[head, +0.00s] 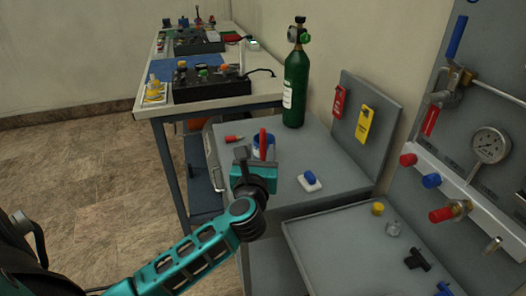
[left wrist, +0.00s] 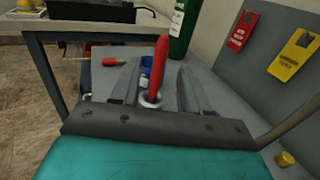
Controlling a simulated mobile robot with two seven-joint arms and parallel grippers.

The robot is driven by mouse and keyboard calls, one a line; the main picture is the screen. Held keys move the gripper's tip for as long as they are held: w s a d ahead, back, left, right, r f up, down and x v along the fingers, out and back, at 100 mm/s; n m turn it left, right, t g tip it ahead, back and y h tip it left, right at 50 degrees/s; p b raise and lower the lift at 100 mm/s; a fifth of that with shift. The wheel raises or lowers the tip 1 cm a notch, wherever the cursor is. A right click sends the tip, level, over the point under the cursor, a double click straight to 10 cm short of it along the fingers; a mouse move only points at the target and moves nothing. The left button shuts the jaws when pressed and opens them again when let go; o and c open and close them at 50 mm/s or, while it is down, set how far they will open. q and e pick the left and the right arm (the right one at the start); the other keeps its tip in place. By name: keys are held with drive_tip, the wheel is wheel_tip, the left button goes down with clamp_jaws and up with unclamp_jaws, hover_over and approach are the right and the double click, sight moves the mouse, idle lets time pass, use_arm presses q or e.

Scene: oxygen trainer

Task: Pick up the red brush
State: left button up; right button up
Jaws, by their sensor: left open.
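The red brush (head: 263,142) stands with its red handle up at a blue-and-white cup (head: 257,153) on the grey bench top. In the left wrist view the red handle (left wrist: 161,62) rises between my two fingers, with a pale ring at its lower end. The blue cup (left wrist: 146,72) is partly hidden behind the handle and a finger. My left gripper (head: 254,155) is open at the near side of the cup, its fingers on either side of the handle in the wrist view. I cannot tell whether they touch it. My right gripper is not in view.
A small red tool (head: 234,138) lies left of the cup. A green gas cylinder (head: 296,80) stands behind it. A white block with a blue top (head: 310,180) is to the right. A grey tray (head: 345,225) with small fittings and a gauge panel (head: 490,147) are at right.

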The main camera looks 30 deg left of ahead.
sight(263, 136)
use_arm(q)
drive_tip(key=shift+r+x, duration=0.25)
drive_tip(key=shift+x, duration=1.45)
drive_tip(key=shift+r+x, duration=0.2)
drive_tip(key=shift+x, duration=1.55)
clamp_jaws()
